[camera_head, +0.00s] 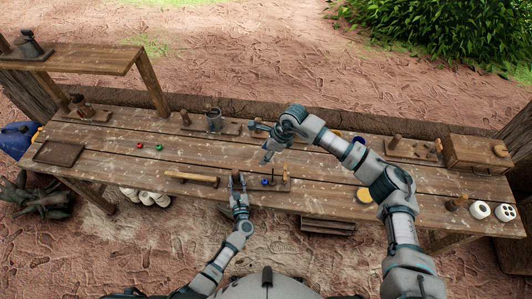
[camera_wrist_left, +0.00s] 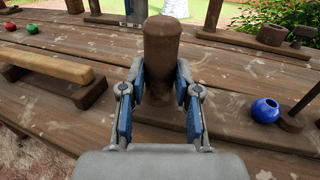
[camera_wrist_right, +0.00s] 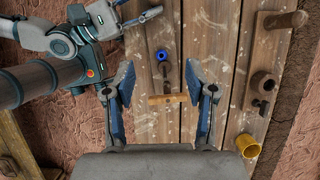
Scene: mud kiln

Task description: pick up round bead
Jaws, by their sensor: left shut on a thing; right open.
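Three small round beads show in the head view. A red bead (camera_head: 140,145) and a green bead (camera_head: 159,147) lie on the left of the table, and a blue bead (camera_head: 264,182) lies near the front edge. The blue bead's hole shows in the left wrist view (camera_wrist_left: 265,109). My left gripper (camera_head: 238,180) is shut on an upright brown wooden peg (camera_wrist_left: 160,55), left of the blue bead. My right gripper (camera_head: 267,158) is open above the table, behind the blue bead. In the right wrist view the bead (camera_wrist_right: 162,55) lies beyond its fingers.
A thin upright rod (camera_head: 285,175) stands right of the blue bead. A metal mug (camera_head: 213,119) and wooden stands line the back. A wooden box (camera_head: 476,154) sits at right. The table's left-middle is mostly clear.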

